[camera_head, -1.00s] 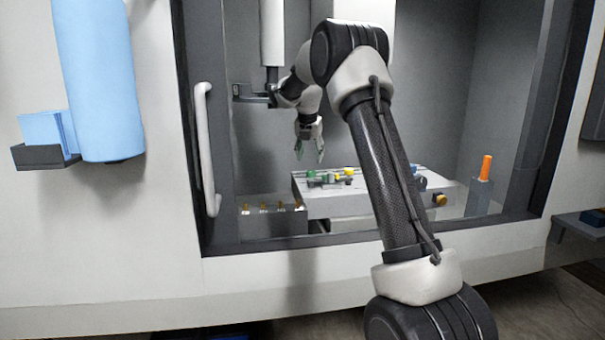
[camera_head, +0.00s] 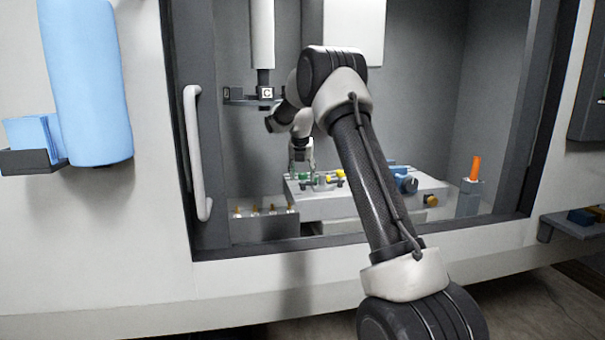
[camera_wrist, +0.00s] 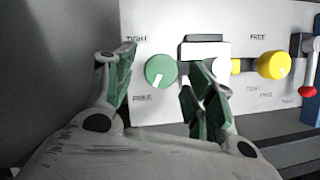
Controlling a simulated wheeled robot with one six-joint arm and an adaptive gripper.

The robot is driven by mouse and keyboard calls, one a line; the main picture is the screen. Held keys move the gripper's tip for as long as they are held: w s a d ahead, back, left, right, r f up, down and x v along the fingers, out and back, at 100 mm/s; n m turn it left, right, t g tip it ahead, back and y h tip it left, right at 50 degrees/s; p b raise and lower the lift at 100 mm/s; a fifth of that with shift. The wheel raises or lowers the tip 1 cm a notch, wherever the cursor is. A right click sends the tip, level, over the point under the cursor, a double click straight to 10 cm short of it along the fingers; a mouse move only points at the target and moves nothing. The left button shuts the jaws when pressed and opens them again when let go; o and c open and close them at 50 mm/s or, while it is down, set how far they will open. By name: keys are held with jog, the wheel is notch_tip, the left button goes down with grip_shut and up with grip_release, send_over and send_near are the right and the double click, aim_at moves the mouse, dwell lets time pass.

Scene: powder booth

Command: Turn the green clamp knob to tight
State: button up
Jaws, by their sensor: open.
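The green clamp knob (camera_wrist: 160,70) is round, with a white pointer mark on its lower part. It sits on a pale panel (camera_wrist: 150,18), with a TIGHT label at its upper left and a FREE label at its lower left. The pointer slants down and a little left, nearer the FREE side. My gripper (camera_wrist: 160,78) is open, its green-padded fingers to the left and right of the knob in the wrist view. I cannot tell contact or exact depth. In the head view my gripper (camera_head: 301,168) is low over the left part of the fixture (camera_head: 335,208).
A yellow knob (camera_wrist: 274,65) and a red-tipped lever (camera_wrist: 308,90) are to the right, and a white block (camera_wrist: 206,52) is close to the right finger. A grey box with several brass-coloured pieces (camera_head: 264,229) and an orange-topped post (camera_head: 475,168) flank the fixture.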

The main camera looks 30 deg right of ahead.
jog(key=c, duration=1)
jog(key=shift+c, duration=0.2)
jog(key=shift+m, duration=0.3)
jog(key=m, duration=0.1)
jog(key=m+g, duration=0.1)
jog(key=m, duration=0.1)
jog(key=m+h, duration=0.1)
jog(key=shift+w+a+g, duration=0.25)
jog(key=shift+g, duration=0.05)
jog(key=m, duration=0.2)
jog(key=m+g, duration=0.1)
jog(key=m+h, duration=0.1)
jog(key=m, duration=0.1)
jog(key=shift+w+m+g, duration=0.25)
jog(key=shift+m+g, duration=0.05)
jog(key=shift+g, duration=0.1)
jog(key=o, duration=1)
jog(key=shift+o, duration=0.2)
